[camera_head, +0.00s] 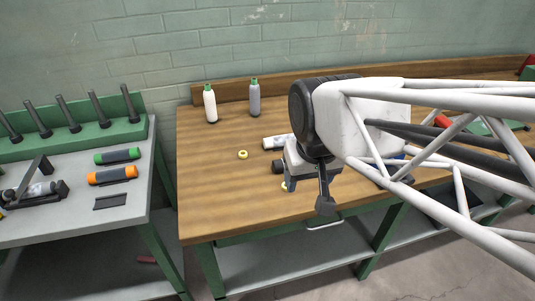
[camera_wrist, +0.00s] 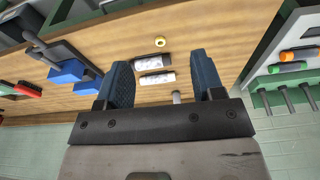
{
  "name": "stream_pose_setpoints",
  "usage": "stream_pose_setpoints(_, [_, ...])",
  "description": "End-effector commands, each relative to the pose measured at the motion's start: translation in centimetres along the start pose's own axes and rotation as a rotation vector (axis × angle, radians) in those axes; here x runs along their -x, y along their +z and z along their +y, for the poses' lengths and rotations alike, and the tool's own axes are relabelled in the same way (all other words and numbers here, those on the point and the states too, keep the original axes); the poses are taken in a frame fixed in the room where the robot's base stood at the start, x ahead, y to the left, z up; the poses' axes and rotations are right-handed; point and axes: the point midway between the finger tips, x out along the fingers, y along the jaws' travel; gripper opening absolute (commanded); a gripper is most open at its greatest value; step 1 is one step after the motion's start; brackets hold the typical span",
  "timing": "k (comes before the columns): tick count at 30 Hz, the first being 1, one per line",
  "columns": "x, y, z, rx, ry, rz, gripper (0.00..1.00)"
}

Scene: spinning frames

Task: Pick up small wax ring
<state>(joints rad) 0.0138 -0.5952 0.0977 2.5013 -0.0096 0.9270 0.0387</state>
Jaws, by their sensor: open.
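Two small pale yellow rings lie on the wooden table in the head view. One ring (camera_head: 243,154) lies in the open left of my arm. In the wrist view one yellow ring (camera_wrist: 160,42) shows beyond the fingertips, between the two finger directions. I cannot tell which of the two it is. My gripper (camera_wrist: 161,70) is open, with its blue fingers wide apart and nothing held. It hangs above the table.
Two cylinders, one dark-and-white (camera_wrist: 153,62) and one white (camera_wrist: 156,78), lie between the fingers' lines. Two bottles (camera_head: 210,103) (camera_head: 254,97) stand at the back. Blue bins (camera_wrist: 68,72) lie left in the wrist view.

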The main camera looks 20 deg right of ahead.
Motion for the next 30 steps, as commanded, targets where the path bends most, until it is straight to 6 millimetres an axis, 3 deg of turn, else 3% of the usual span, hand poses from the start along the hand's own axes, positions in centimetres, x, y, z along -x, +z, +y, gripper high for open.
stream_pose_setpoints(8, [-3.4, -4.8, 0.4, -0.067, 0.004, -0.057, 0.62])
stream_pose_setpoints(18, [-9.6, -10.7, 1.1, -0.163, 0.013, -0.129, 0.62])
stream_pose_setpoints(30, [-17.2, -15.4, 2.2, -0.260, 0.026, -0.199, 0.62])
